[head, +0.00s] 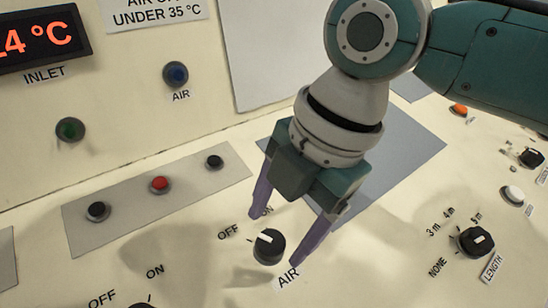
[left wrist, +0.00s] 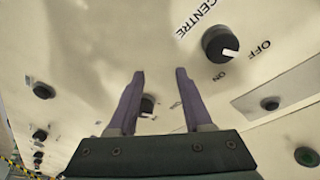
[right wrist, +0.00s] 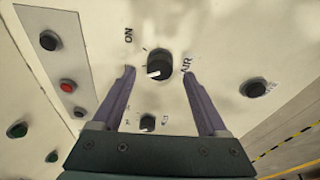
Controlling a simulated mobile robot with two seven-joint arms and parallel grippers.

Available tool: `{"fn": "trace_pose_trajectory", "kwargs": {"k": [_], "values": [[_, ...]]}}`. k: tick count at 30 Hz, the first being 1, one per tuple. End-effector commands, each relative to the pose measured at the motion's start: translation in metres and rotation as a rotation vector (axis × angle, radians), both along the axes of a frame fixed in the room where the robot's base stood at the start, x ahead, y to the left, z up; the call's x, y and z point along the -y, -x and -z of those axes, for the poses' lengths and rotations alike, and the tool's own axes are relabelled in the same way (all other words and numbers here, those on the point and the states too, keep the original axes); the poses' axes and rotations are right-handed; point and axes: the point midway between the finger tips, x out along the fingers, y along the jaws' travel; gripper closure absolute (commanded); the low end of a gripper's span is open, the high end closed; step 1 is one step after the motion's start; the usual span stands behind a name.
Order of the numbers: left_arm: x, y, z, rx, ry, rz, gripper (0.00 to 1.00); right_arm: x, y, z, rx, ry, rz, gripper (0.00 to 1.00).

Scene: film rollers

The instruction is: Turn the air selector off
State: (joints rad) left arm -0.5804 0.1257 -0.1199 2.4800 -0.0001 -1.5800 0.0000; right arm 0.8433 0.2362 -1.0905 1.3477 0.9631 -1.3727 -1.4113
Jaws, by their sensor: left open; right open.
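The air selector (head: 268,246) is a round black knob with a white mark, on the cream panel. The AIR label lies at its lower right and OFF at its left; a finger partly covers the ON label above. My right gripper (head: 278,238) is open, its purple fingertips on either side of the knob in the head view. In the right wrist view the knob (right wrist: 159,62) shows just beyond and between the fingertips; contact is not visible. Its mark points left there; I cannot tell exactly which label it meets. My left gripper (left wrist: 160,78) is open and empty.
The LENGTH knob (head: 475,242) is to the right. A grey strip with black and red buttons (head: 160,184) is to the left. A blue AIR lamp (head: 175,74) is on the upright panel. Near my left gripper is a knob by the CENTRE label (left wrist: 220,44).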

Motion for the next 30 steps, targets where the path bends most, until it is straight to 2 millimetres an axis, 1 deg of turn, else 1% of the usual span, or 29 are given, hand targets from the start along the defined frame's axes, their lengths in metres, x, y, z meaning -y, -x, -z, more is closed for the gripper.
{"fn": "trace_pose_trajectory", "kwargs": {"k": [1,6,9,12,16,24,26,28,30], "values": [[0.0,0.0,-0.004,0.0,-0.001,0.001,0.5,0.004,-0.001,-0.013,0.005,0.0,0.0,0.24],[0.0,0.0,-0.007,0.0,0.0,0.001,0.5,0.013,0.001,-0.046,0.005,0.0,-0.001,0.24],[0.0,0.0,-0.008,0.0,0.0,0.001,0.5,0.017,0.002,-0.06,0.004,-0.001,0.0,0.24],[0.0,0.0,-0.008,0.0,0.0,0.0,0.5,0.02,0.003,-0.069,0.002,-0.001,0.0,0.24],[0.001,0.0,-0.008,0.0,0.002,-0.001,0.5,0.022,0.003,-0.073,0.001,0.0,0.0,0.24],[0.003,0.0,-0.009,0.0,0.011,-0.006,0.5,0.021,0.005,-0.073,-0.001,-0.003,0.005,0.24],[0.003,0.0,-0.012,0.0,0.011,-0.007,0.5,0.018,0.009,-0.072,-0.008,-0.015,0.022,0.24],[0.003,0.0,-0.017,0.0,0.011,-0.007,0.5,0.011,0.018,-0.07,-0.023,-0.041,0.069,0.24],[0.003,0.0,-0.024,0.0,0.011,-0.007,0.5,0.003,0.031,-0.069,-0.048,-0.086,0.161,0.24]]}}
